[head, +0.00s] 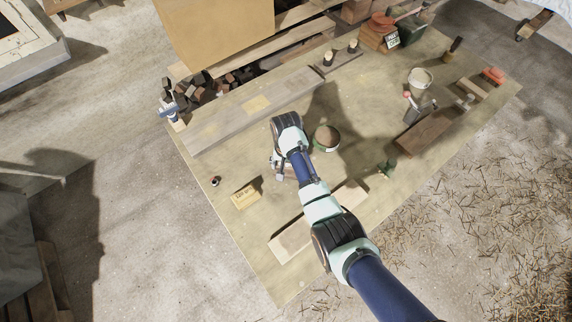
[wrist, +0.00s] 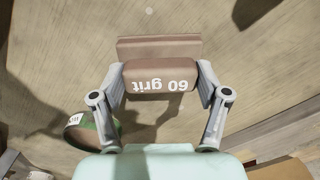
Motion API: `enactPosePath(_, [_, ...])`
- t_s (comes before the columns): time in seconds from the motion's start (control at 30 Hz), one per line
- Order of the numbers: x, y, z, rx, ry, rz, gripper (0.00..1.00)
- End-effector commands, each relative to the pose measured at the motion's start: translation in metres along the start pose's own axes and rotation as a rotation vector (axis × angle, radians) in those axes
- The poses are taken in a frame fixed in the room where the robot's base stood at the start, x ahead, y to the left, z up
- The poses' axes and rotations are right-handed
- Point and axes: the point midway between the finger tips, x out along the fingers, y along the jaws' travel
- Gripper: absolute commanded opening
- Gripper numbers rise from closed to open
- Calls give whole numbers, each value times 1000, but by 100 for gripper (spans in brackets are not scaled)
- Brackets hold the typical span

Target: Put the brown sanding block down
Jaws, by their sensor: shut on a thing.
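The brown sanding block (wrist: 160,77), marked "60 grit" and upside down in the wrist view, is between the two fingers of my gripper (wrist: 162,86). A flat brown piece (wrist: 158,47) shows just beyond it; I cannot tell whether it is part of the block or a separate thing. In the head view my gripper (head: 280,172) is over the middle left of the plywood table (head: 228,169), with a bit of brown showing by it. My arm hides most of the block there. Whether the block touches the table is unclear.
A green tin (head: 326,138) stands close to the right of my gripper; the wrist view shows it at lower left (wrist: 92,130). A yellow block (head: 245,196) and a small dark item (head: 214,181) lie to the left. A grey board (head: 250,108) lies behind.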

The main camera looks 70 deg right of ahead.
Motion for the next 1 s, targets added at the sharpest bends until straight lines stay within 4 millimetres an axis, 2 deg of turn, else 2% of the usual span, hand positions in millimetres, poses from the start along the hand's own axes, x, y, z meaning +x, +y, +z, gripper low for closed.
enactPosePath(0.3, [3, 0, 0, 0, 0, 0, 47])
enactPosePath(0.33, [2, 0, 0, 0, 0, 0, 79])
enactPosePath(0.47, [2, 0, 0, 0, 0, 0, 100])
enactPosePath(0.8, [0, 0, 0, 0, 1, 0, 100])
enactPosePath(0.87, [-6, 0, -1, 0, 2, -1, 100])
enactPosePath(1.0, [-33, -1, -1, 0, 5, -3, 100])
